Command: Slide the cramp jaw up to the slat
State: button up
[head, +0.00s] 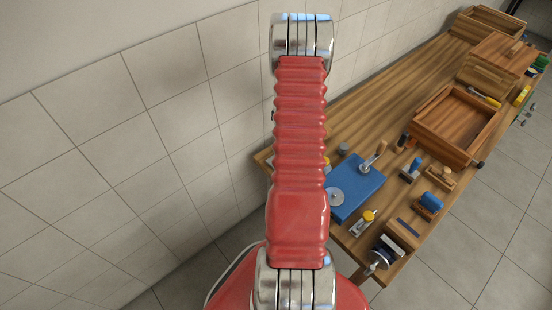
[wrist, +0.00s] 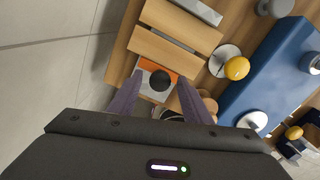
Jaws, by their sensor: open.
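In the wrist view, my gripper (wrist: 159,77) is open, its two purple fingers on either side of a small orange and grey block with a round black knob (wrist: 160,80), which looks like the cramp jaw. I cannot tell whether the fingers touch it. A wooden slat (wrist: 165,53) lies just beyond the orange edge. Whether a narrow gap remains between block and slat is unclear. Another wooden piece (wrist: 181,26) lies further on, with a grey metal bar (wrist: 197,10) at the top. In the head view, my red arm hides this area and the gripper is not visible.
A blue plate (wrist: 270,75) is to the right, with a yellow knob (wrist: 236,68) on a metal disc beside it. The head view shows the wooden bench (head: 362,115) along a tiled wall, with an open wooden box (head: 452,119) and several tools.

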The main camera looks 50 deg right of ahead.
jog(key=shift+r, duration=3.45)
